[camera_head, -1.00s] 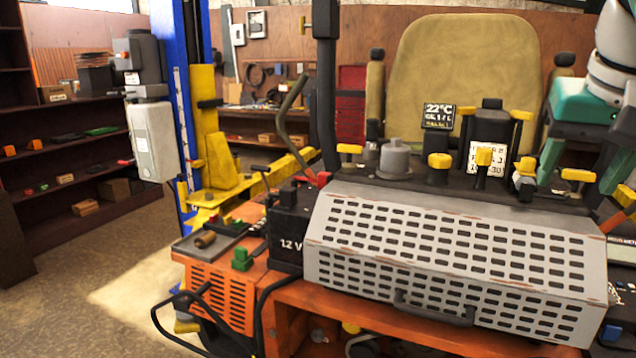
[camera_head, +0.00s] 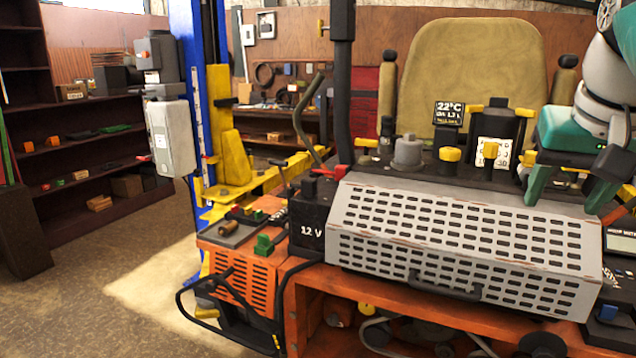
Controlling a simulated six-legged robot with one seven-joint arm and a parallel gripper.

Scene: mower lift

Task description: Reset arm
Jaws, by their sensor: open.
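My gripper (camera_head: 569,192) is at the right side of the view, at the end of my white and teal arm. Its two green fingers are apart, with nothing seen between them. It hangs above the right end of the grey perforated cover (camera_head: 462,235) of the orange mower (camera_head: 330,290). I cannot tell how far above the cover the fingertips are.
A 12 V battery box (camera_head: 309,222) stands left of the cover. Yellow-capped controls (camera_head: 449,154) and the tan seat (camera_head: 465,75) are behind it. A blue lift post (camera_head: 184,80) with a yellow arm, and dark shelves (camera_head: 90,150), stand left.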

